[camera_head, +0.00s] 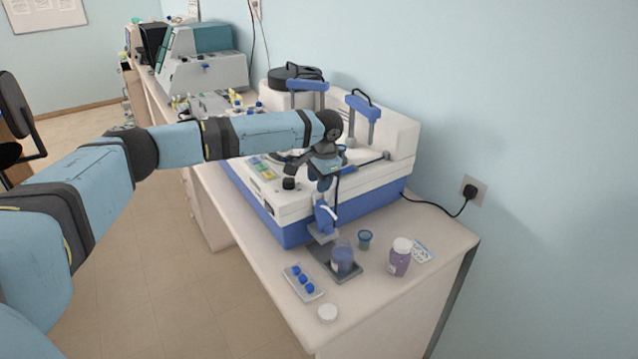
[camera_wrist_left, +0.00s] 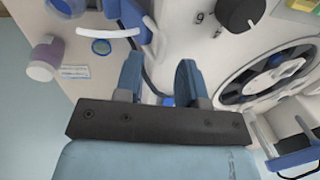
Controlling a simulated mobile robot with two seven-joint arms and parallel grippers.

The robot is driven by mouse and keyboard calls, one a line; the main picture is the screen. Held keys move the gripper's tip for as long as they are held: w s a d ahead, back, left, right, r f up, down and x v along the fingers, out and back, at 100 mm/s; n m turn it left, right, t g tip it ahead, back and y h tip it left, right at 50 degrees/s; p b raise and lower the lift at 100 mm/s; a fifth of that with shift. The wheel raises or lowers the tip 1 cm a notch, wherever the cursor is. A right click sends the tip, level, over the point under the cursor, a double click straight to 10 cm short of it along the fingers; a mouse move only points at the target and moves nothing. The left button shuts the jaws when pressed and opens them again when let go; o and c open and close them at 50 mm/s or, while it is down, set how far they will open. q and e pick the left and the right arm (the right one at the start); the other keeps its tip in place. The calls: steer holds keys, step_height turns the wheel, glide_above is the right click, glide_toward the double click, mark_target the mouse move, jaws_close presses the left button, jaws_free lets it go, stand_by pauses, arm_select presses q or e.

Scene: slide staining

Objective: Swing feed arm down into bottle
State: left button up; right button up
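The blue feed arm (camera_head: 324,216) stands at the front of the white and blue staining machine (camera_head: 290,208), with a pale curved tube on it. It also shows at the top of the left wrist view (camera_wrist_left: 130,14). The bottle (camera_head: 342,258), clear with blue-violet contents, stands on a grey tray below and in front of the feed arm. My left gripper (camera_head: 323,178) is above the feed arm, pointing down. In the left wrist view its two fingers (camera_wrist_left: 159,78) are apart, with nothing clearly gripped between them. A dark cable runs behind the fingers. My right gripper is out of view.
A rack of blue caps (camera_head: 303,283) and a white lid (camera_head: 327,313) lie in front. A black knob (camera_wrist_left: 240,12) projects from the machine.

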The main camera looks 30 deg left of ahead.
arm_select(q)
steer(key=shift+w+a+f, duration=0.1)
steer(key=shift+a+f, duration=0.05)
steer(key=shift+f, duration=0.85)
jaws_close()
